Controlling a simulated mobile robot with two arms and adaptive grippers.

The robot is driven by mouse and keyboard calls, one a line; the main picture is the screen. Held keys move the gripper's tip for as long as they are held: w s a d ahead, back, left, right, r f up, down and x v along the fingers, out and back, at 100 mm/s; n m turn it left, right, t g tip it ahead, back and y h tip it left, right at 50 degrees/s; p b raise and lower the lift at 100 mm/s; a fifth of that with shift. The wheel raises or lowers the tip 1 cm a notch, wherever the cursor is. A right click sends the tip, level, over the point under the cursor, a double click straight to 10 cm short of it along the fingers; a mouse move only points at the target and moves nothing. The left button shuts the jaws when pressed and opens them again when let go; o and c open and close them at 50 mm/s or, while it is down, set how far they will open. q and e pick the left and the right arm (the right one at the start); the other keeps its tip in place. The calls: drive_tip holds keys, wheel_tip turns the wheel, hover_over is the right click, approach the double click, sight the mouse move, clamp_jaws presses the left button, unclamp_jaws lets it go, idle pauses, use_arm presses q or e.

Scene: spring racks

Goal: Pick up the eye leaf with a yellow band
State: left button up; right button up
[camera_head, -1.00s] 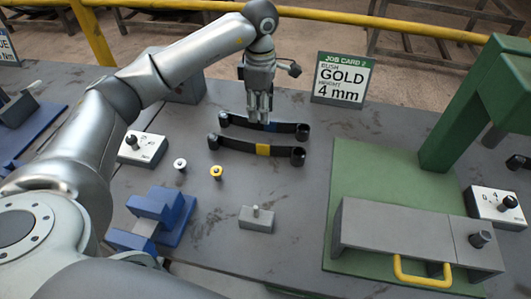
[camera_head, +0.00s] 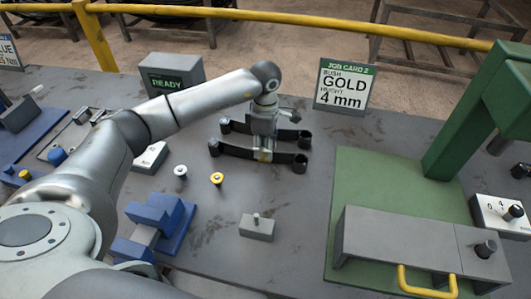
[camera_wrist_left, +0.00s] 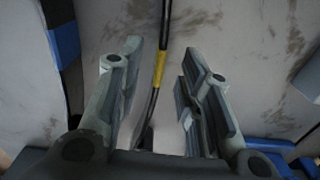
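The eye leaf with a yellow band (camera_head: 235,150) is a dark curved strip with rolled ends, lying on the grey table. It also shows in the left wrist view (camera_wrist_left: 159,70), where it runs between the two fingers. My left gripper (camera_head: 264,156) points down over the middle of this leaf and partly hides its band. In the left wrist view the left gripper (camera_wrist_left: 160,90) is open, with gaps between the leaf and both fingers. A second leaf with a blue band (camera_head: 238,128) lies just behind, its band hidden by the gripper in the head view. My right gripper is not in view.
A job card (camera_head: 345,84) reading GOLD, 4 mm stands behind the leaves. A green press (camera_head: 375,170) is on the right. A yellow-topped bush (camera_head: 217,179), a white-topped bush (camera_head: 180,171), a blue fixture (camera_head: 165,220) and a small grey block (camera_head: 257,228) are in front.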

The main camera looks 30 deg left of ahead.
use_arm(q)
drive_tip(key=shift+f, duration=1.25)
clamp_jaws()
drive_tip(key=shift+w+r, duration=0.1)
